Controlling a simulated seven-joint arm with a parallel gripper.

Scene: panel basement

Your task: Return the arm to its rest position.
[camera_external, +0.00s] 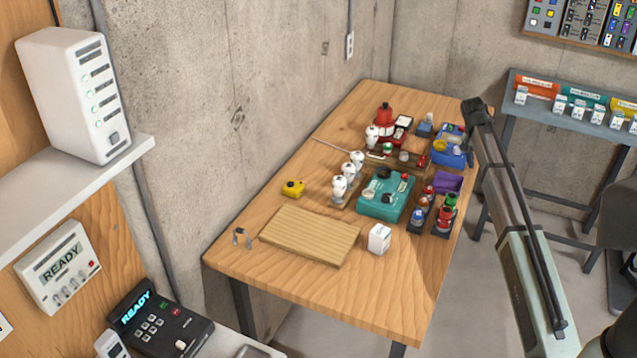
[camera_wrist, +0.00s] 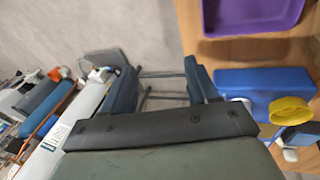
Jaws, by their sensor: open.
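My gripper (camera_wrist: 163,84) shows in the wrist view with its two dark fingers spread apart. The gap between them is empty, with grey floor and thin metal legs behind it. In the external view my arm (camera_external: 515,210) rises from the lower right, and its dark upper end is by the right edge of the wooden table (camera_external: 300,290), near the blue bin (camera_external: 449,155). The fingers cannot be made out there. In the wrist view the blue bin (camera_wrist: 262,85) and a yellow cup (camera_wrist: 291,110) lie to the right of the fingers.
A purple tray (camera_external: 447,182) sits near the table's right edge and shows at the wrist view's upper right (camera_wrist: 250,30). A teal tray (camera_external: 375,207), a wooden board (camera_external: 311,236) and a white box (camera_external: 379,238) are on the table. A grey bench (camera_external: 560,112) stands beyond my arm.

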